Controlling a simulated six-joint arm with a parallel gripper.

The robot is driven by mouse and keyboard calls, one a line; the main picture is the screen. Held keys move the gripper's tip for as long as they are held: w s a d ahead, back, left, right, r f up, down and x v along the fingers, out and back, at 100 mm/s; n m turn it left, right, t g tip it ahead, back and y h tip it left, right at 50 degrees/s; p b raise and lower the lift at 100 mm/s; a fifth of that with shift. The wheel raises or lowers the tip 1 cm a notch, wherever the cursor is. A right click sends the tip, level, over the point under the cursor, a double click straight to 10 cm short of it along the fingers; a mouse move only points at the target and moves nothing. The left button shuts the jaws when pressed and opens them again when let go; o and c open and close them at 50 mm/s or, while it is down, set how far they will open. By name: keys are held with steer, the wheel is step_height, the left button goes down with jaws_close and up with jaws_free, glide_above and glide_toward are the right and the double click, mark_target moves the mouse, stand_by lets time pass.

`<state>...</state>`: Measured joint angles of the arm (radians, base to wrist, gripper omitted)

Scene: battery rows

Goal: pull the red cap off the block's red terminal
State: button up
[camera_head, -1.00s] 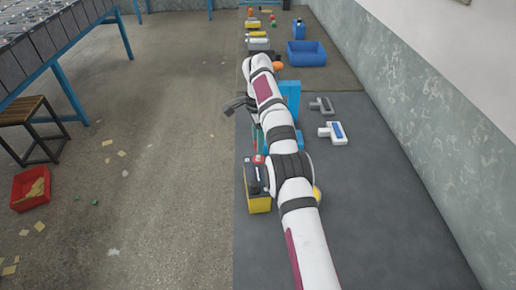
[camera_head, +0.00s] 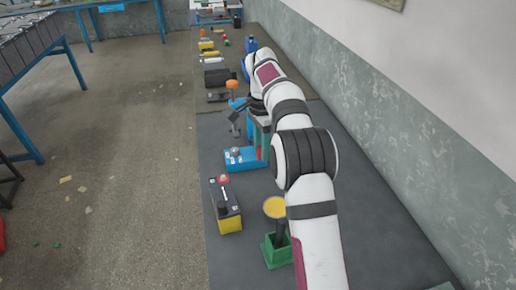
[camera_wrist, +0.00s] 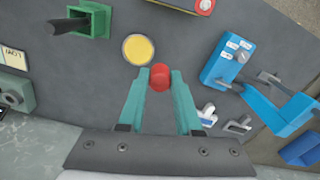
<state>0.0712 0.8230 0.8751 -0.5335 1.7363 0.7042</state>
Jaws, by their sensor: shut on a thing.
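The block (camera_head: 228,224) is dark with a yellow lower part and stands at the near left of the mat in the head view. A red terminal (camera_head: 223,179) shows on its far end. A part of the block (camera_wrist: 182,3) is cut off by the top edge of the wrist view. My gripper (camera_wrist: 160,80) has two teal fingers, shut on the red cap (camera_wrist: 159,77), which shows between the fingertips. The cap is apart from the block. In the head view my arm hides the cap and most of the fingers.
A yellow disc (camera_head: 275,207) and a green holder (camera_head: 276,252) with a dark post stand right of the block. A blue fixture (camera_head: 240,158) stands beyond it. Grey clamp-like pieces (camera_wrist: 237,125) lie by the right finger in the wrist view. Bare mat lies around the block.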

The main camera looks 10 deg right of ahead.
jaws_close()
steer(key=shift+r, duration=0.6)
steer(key=shift+r, duration=2.5)
